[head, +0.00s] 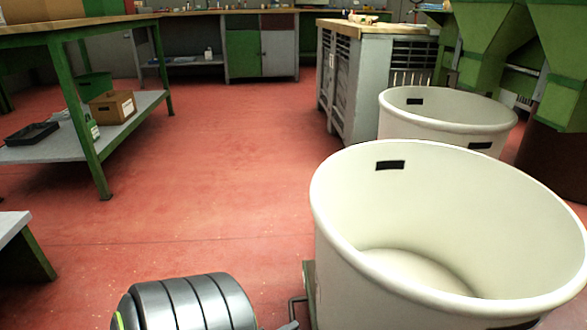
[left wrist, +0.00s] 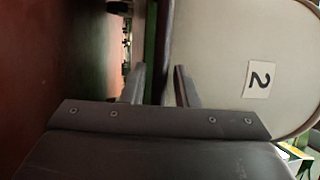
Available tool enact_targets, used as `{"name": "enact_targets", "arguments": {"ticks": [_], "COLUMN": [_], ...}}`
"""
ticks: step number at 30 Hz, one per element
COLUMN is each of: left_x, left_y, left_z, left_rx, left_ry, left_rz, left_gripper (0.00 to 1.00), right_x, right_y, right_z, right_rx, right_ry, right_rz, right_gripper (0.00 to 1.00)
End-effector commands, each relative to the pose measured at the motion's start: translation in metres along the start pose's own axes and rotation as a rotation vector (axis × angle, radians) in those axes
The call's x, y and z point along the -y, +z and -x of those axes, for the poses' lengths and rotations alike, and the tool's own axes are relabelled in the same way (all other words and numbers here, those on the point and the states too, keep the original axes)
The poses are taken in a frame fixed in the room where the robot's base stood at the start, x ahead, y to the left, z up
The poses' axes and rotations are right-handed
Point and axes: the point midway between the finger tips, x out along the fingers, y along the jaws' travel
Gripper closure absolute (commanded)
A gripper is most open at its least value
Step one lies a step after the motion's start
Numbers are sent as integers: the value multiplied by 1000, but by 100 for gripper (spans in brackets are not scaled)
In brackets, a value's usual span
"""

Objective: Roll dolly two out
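A large white round tub (head: 430,210) with a dark slot in its rim stands at the front right in the head view. In the left wrist view a pale tub wall (left wrist: 225,60) carries a white label with a black 2 (left wrist: 259,79). A thin grey-green upright part (head: 309,290) stands beside the near tub's left side. My left gripper (left wrist: 160,87) is open, its two fingers apart. The dolly's base and wheels are hidden. My right gripper is not in view.
A second white tub (head: 440,112) stands behind the first, near a grey cabinet (head: 355,85) and green machines (head: 500,45). A green-legged bench (head: 75,120) with a cardboard box (head: 112,106) is at left. Red floor (head: 215,170) lies clear between.

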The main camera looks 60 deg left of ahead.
Motion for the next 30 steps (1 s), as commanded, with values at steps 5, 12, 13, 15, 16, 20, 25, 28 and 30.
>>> {"name": "enact_targets", "arguments": {"ticks": [5,12,13,15,16,20,25,28,30], "left_x": [1,1,1,1,1,1,0,-1,-2], "left_y": [-1,-1,-1,-1,-1,-1,-1,0,0], "left_z": [-3,-4,-4,-2,0,18,57,82,100], "left_rx": [-2,-2,-2,-2,-2,0,0,1,1], "left_ry": [-5,-6,-6,-6,-5,-3,-1,0,-1], "left_rz": [0,1,1,1,1,1,0,0,0], "left_gripper": [64,64,64,64,64,64,64,64,64], "right_x": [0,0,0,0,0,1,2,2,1], "right_y": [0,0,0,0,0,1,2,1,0], "right_z": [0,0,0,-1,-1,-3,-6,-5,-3], "right_rx": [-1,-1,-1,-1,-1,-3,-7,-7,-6], "right_ry": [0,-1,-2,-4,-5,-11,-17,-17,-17], "right_rz": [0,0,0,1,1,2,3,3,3], "right_gripper": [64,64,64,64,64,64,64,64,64]}}
